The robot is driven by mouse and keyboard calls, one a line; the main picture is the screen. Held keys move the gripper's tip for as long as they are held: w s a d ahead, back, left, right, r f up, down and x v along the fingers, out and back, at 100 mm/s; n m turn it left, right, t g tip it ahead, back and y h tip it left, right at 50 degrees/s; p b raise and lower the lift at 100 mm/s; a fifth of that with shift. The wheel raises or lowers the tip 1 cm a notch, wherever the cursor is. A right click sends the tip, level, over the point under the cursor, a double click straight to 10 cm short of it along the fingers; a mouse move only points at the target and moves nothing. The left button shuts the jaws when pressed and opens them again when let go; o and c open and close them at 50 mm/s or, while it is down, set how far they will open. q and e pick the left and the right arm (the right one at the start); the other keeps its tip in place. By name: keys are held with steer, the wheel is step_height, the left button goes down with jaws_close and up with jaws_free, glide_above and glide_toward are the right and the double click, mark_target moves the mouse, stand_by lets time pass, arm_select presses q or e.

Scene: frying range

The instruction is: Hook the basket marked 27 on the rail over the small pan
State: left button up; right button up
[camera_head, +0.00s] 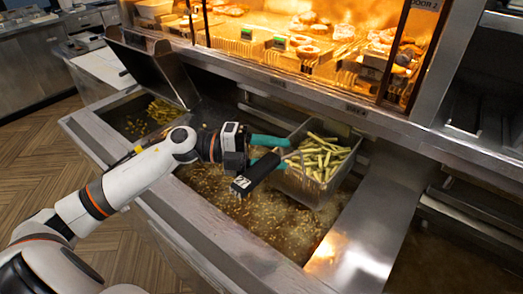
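A grey metal basket (315,188) filled with fries stands over the right part of the large pan of bubbling oil (235,205). My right gripper is out of view.
A raised metal lid (150,68) stands behind the smaller pan. A lit food display (290,45) rises behind the range. The metal counter (375,215) right of the large pan is bare.

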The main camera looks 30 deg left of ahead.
arm_select(q)
steer(key=shift+s+a+f, duration=0.15)
steer(key=shift+a, duration=0.25)
steer(key=b+v, duration=0.5)
steer(key=v, duration=0.6)
